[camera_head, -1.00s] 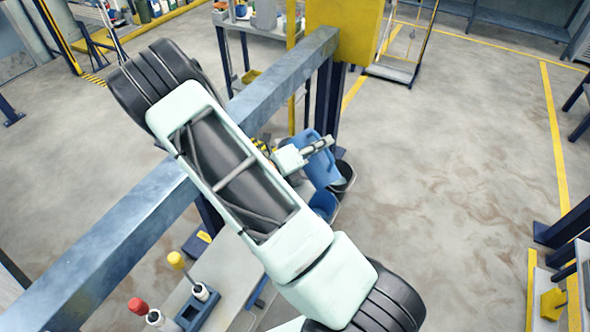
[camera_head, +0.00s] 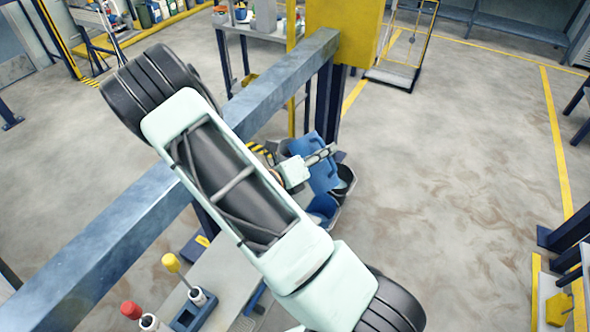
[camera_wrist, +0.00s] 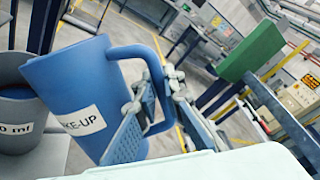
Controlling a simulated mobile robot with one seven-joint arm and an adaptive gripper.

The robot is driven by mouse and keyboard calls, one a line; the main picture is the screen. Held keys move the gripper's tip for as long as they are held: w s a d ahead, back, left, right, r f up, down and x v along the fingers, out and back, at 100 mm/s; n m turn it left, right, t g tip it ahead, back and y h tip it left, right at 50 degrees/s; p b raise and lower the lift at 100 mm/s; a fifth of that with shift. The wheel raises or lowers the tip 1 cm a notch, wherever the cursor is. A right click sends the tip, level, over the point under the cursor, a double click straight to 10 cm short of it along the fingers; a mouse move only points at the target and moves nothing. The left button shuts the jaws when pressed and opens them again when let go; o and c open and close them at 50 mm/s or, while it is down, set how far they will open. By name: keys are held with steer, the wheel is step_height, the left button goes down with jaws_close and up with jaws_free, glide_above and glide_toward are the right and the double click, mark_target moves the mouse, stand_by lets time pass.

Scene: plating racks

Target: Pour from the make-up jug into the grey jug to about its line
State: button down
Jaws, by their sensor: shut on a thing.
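The blue make-up jug (camera_wrist: 75,85) has a white label ending in "KE-UP" and is held in the air. It also shows beyond my arm in the head view (camera_head: 322,172). My gripper (camera_wrist: 155,100) is shut on its handle, and in the head view it is beside the jug (camera_head: 318,157). The make-up jug leans left in the wrist view, with its lip at the rim of the grey jug (camera_wrist: 18,120). The grey jug is cut off by the left edge, and its label ends in "0 ml". No stream shows, and both liquid levels are hidden.
A dark grey container (camera_head: 347,184) and a blue container (camera_head: 322,210) stand below the held jug. A blue-grey rail (camera_head: 120,230) crosses beside my arm. A bench (camera_head: 225,270) with red- and yellow-topped items lies at lower left. The right floor is open.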

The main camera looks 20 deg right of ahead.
steer(key=shift+s+d+f+m+t+b, duration=0.15)
steer(key=shift+s+f+m+b, duration=0.2)
steer(key=shift+m+b, duration=0.45)
steer(key=shift+s+f+m+t+b, duration=0.15)
steer(key=shift+s+f+m+b, duration=0.2)
steer(key=shift+m+b, duration=0.4)
steer(key=shift+r, duration=0.1)
steer(key=shift+r+m+t+h+b, duration=0.3)
steer(key=shift+r+m+b, duration=0.3)
steer(key=shift+r+m, duration=0.75)
steer(key=shift+f, duration=0.1)
steer(key=shift+r, duration=0.35)
steer(key=shift+w+p, duration=0.2)
steer(key=shift+p, duration=0.15)
